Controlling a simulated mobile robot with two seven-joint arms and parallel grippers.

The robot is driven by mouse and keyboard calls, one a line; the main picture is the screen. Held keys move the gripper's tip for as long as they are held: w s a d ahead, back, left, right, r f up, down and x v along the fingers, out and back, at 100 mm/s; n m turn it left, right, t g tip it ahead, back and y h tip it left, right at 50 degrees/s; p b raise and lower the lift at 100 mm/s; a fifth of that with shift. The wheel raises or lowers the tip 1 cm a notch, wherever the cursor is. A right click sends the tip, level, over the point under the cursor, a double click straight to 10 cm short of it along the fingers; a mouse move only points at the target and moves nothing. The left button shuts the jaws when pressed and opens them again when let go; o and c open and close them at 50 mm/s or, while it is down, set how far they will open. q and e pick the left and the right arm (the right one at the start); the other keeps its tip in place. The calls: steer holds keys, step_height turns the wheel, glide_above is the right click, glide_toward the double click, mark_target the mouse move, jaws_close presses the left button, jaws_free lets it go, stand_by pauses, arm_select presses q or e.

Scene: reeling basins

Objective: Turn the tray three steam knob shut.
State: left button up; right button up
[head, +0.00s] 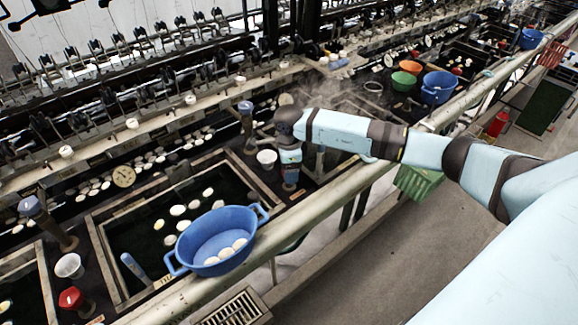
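My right arm reaches in from the right side. Its gripper (290,172) points down over the deck between two basins, beside a white cup (266,158). Whatever lies directly under the gripper is hidden, and I cannot tell whether its fingers are open or shut. No knob shows clearly there. A red knob (70,298) stands at the lower left, by another white cup (69,266). Small red shapes (456,70) farther along the row may be knobs. I see no label marking tray three. My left gripper is out of view.
A blue tub (217,236) with white cocoons sits on the front rail beside a basin (112,262). Blue-topped posts (245,112) (36,210) rise from the deck. Orange (411,67), green (403,81) and blue (437,88) tubs stand farther back. Faint steam hangs behind my wrist.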

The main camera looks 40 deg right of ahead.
steer(key=shift+f, duration=0.15)
steer(key=c, duration=0.9)
steer(key=shift+m, duration=0.4)
steer(key=m, duration=0.2)
steer(key=shift+m+b, duration=0.4)
steer(key=m, duration=0.5)
